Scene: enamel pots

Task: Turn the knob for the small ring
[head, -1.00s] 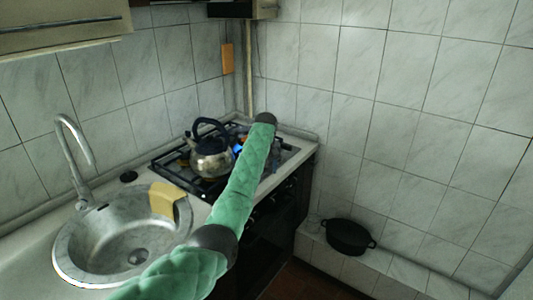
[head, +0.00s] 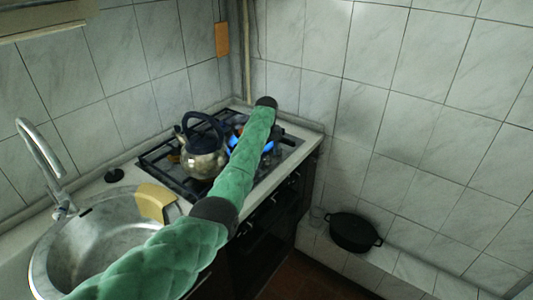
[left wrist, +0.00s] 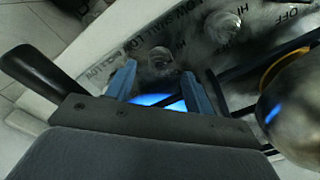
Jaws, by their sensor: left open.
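My left arm reaches across the stove in the head view; its gripper's fingers are hidden there. In the left wrist view my left gripper (left wrist: 158,72) is open, with two blue fingers apart and nothing held. A clear round knob (left wrist: 160,60) with a "SMALL" label beside it shows just beyond the fingertips, in line with the gap. I cannot tell whether they touch. A second knob (left wrist: 222,26) is farther up and right. A blue flame (left wrist: 155,100) shows between the fingers. The stove (head: 165,170) is partly hidden by my arm. My right gripper is not in view.
A metal kettle (head: 203,160) stands on the stove, close on the right in the left wrist view (left wrist: 292,112). A black handle (left wrist: 42,70) lies at the left there. A black pot (head: 354,232) stands on the low tiled ledge.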

